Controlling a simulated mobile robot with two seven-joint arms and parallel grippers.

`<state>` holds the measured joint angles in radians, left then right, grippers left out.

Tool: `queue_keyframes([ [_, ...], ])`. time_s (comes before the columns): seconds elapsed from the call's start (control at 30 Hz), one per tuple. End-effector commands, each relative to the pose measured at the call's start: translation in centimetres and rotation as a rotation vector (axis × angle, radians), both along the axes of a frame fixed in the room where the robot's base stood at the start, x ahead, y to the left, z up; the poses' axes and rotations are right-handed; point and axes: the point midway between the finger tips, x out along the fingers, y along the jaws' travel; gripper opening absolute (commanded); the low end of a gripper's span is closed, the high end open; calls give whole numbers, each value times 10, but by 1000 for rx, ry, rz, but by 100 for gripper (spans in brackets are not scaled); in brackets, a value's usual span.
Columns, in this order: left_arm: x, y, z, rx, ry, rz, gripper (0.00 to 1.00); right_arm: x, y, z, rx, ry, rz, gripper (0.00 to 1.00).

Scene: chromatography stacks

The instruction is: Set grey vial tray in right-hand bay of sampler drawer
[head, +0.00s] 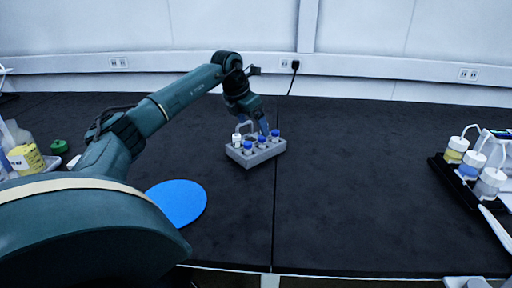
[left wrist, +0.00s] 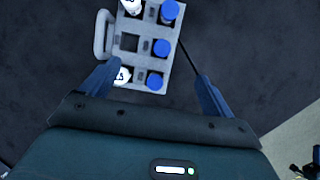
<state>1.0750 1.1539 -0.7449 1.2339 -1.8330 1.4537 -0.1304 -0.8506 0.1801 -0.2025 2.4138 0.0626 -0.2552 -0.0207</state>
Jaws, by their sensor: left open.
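The grey vial tray (head: 247,160) sits on the dark bench near the middle of the head view. It holds several blue-capped and white-capped vials and has a loop handle at one side. In the left wrist view the tray (left wrist: 152,52) lies ahead of and partly between the fingers, handle at the left. My left gripper (head: 256,127) is over the far side of the tray, pointing down; its fingers (left wrist: 155,86) are spread apart. Whether they touch the tray cannot be told. The right gripper is not in view. I cannot make out the sampler drawer or its right-hand bay.
A blue round mat (head: 177,203) lies left of the tray. A black holder (head: 447,178) with white-capped bottles stands at the right edge. Bottles, one with a yellow label (head: 26,158), and a green cap (head: 60,146) are at far left. The bench between tray and holder is clear.

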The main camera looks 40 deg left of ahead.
Motion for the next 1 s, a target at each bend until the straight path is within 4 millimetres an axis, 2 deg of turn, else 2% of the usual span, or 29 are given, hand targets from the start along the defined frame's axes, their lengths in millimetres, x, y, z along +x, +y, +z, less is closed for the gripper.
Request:
queue_keyframes([
  [0.03,4,-1,-12,-2,2,-1,87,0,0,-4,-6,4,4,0],
  [0.1,9,-1,-23,-1,2,1,87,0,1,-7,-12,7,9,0],
  [0.37,17,-1,-43,0,0,0,87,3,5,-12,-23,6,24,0],
  [0.7,32,2,-87,0,1,1,87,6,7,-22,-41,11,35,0],
  [1.0,33,3,-90,1,0,0,87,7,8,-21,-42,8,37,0],
])
